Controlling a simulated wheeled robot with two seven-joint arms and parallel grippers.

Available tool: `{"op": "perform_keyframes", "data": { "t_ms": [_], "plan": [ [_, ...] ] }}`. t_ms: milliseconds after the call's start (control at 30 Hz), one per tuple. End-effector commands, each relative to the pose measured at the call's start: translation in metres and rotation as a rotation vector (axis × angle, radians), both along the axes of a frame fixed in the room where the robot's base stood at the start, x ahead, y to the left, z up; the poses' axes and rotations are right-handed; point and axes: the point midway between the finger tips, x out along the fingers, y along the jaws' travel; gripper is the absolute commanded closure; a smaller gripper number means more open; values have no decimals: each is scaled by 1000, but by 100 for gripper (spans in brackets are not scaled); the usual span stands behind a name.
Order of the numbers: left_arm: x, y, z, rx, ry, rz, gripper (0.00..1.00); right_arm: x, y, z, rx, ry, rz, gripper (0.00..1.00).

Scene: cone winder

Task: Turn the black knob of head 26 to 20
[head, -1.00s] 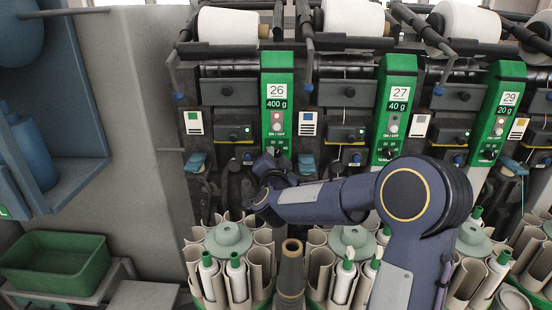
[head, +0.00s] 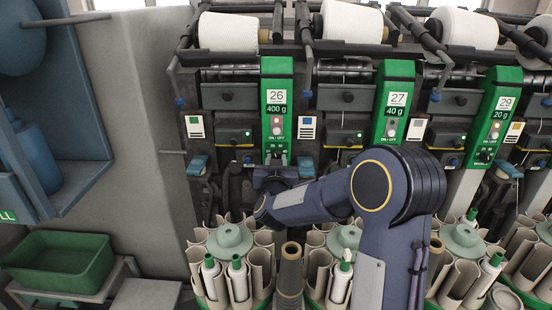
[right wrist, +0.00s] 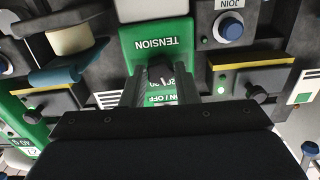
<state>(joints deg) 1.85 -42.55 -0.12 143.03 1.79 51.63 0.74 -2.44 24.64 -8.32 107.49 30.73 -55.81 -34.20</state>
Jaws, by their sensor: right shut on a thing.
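In the right wrist view, upside down, the black knob (right wrist: 160,72) lies below the TENSION label, between the fingertips. My right gripper (head: 273,165) is at the bottom of that panel and shut on the knob; it also shows in the right wrist view (right wrist: 160,84). The scale around the knob is partly covered, so its setting cannot be read. My left gripper is out of view.
Head 27 (head: 392,115), showing 40 g, and head 29 (head: 496,115), showing 20 g, stand to the right. Bobbin holders (head: 230,240) stand below the heads. A blue JOIN button (right wrist: 230,27) is close to the gripper. A green bin (head: 60,262) is at lower left.

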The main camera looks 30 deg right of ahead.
Motion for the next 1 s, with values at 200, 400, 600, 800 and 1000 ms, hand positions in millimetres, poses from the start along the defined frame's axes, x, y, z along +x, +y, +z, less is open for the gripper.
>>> {"op": "perform_keyframes", "data": {
  "t_ms": [200,400,600,800,1000],
  "plan": [
    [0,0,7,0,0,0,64,0,0,0,-86,54,0,96],
    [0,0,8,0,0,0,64,0,0,0,-124,76,0,96],
    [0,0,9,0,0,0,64,0,0,0,-133,82,0,96],
    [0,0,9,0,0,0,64,0,0,0,-132,81,0,96],
    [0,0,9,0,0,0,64,0,0,0,-131,80,0,55]
  ]
}}
